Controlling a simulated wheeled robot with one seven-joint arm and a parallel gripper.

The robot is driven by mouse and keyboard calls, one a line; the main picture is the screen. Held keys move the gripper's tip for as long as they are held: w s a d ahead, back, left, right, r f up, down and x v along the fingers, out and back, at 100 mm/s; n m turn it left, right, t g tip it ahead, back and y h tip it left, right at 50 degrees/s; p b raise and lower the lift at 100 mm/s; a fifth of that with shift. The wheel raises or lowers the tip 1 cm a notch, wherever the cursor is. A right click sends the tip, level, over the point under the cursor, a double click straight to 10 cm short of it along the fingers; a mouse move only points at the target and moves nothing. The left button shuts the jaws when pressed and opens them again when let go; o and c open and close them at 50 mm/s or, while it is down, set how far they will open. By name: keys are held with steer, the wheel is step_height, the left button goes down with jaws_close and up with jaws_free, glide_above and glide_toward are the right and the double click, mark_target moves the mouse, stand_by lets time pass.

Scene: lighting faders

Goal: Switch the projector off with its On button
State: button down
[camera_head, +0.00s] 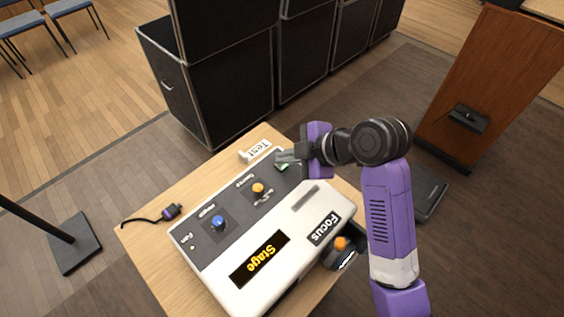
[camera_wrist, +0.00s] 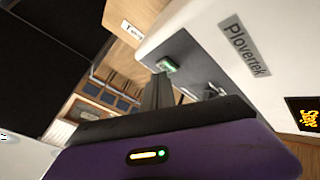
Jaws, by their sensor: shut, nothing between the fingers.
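The projector (camera_head: 313,243) is a white box with a dark grey control panel, lying on a light wooden table. Its display lights up "Stage" in orange. A small green button (camera_head: 282,167) sits at the panel's far end; I cannot read a label on it. It also shows in the wrist view (camera_wrist: 168,64), just past the fingertips. My gripper (camera_head: 279,157) is shut and empty, its fingertips close to the green button. I cannot tell whether they touch it. The projector also shows in the wrist view (camera_wrist: 215,28), with a "Plovertek" plate.
The panel also has a blue knob (camera_head: 219,223) and an orange knob (camera_head: 259,189). A white "Test" sign (camera_head: 257,151) stands at the table's far edge. A cabled plug (camera_head: 171,211) lies at the left. Black cases (camera_head: 222,97) stand behind; a wooden lectern (camera_head: 492,80) stands right.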

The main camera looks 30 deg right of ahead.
mark_target(285, 166)
steer(key=shift+f, duration=0.2)
stand_by(0.3)
steer(key=shift+r, duration=0.15)
steer(key=shift+r+p, duration=0.35)
steer(key=shift+p, duration=0.2)
steer(key=shift+r, duration=0.1)
step_height(285, 166, up, 6)
steer(key=p, duration=0.5)
stand_by(0.5)
